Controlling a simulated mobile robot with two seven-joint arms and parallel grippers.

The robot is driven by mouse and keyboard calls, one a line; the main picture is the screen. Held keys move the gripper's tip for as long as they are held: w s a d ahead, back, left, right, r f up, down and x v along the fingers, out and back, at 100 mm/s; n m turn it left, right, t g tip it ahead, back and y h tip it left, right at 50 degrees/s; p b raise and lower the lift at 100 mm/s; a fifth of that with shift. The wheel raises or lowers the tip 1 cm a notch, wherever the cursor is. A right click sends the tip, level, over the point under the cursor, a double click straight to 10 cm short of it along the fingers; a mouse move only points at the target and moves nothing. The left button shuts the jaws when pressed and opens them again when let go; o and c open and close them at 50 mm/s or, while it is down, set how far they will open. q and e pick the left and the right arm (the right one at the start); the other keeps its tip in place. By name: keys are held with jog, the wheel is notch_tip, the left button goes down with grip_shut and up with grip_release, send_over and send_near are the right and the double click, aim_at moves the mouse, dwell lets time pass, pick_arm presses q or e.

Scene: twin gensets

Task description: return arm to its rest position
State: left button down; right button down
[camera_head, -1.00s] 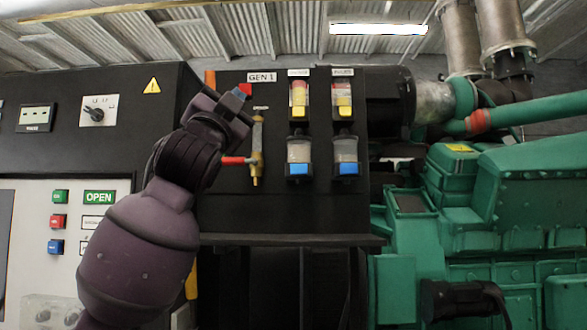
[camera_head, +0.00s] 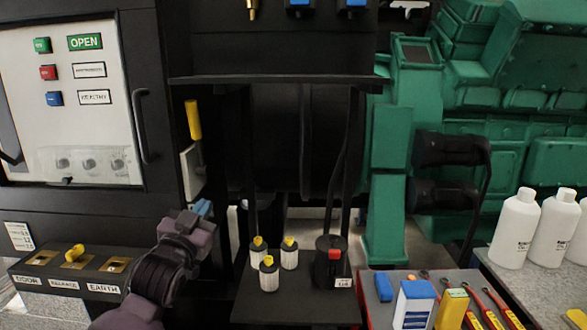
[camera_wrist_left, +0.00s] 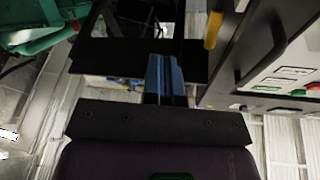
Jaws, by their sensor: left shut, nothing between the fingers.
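My left gripper (camera_head: 201,209) is low in the head view, between the black switch box at the left and the small canisters at the right. Its blue fingers are shut and hold nothing. In the left wrist view the fingers (camera_wrist_left: 165,78) lie close together, with nothing between them. The upper part of my left arm is cut off by the bottom edge of the head view. My right gripper is not in view.
A black cabinet with a yellow handle (camera_head: 193,119) stands behind the gripper. A black shelf edge (camera_head: 275,79) crosses above. A switch box (camera_head: 68,287) is at the left.

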pick_arm(q)
jog(key=s+a+f+n+g+y, duration=0.25)
jog(key=s+f, duration=0.35)
jog(key=f, duration=0.6)
jog(key=s+a+f+n+g+y, duration=0.1)
jog(key=s+a+f+g, duration=0.15)
jog(key=s+f, duration=0.7)
jog(key=s+a+f+n+g, duration=0.1)
jog(key=s+a+f+g, duration=0.1)
jog(key=s+f, duration=0.6)
jog(key=s+a+f+g+y, duration=0.1)
jog(key=s+a+f, duration=0.1)
jog(key=s+f, duration=0.6)
jog(key=shift+s+f+n+g, duration=0.3)
jog(key=shift+f+n+g, duration=0.1)
jog(key=shift+f, duration=0.5)
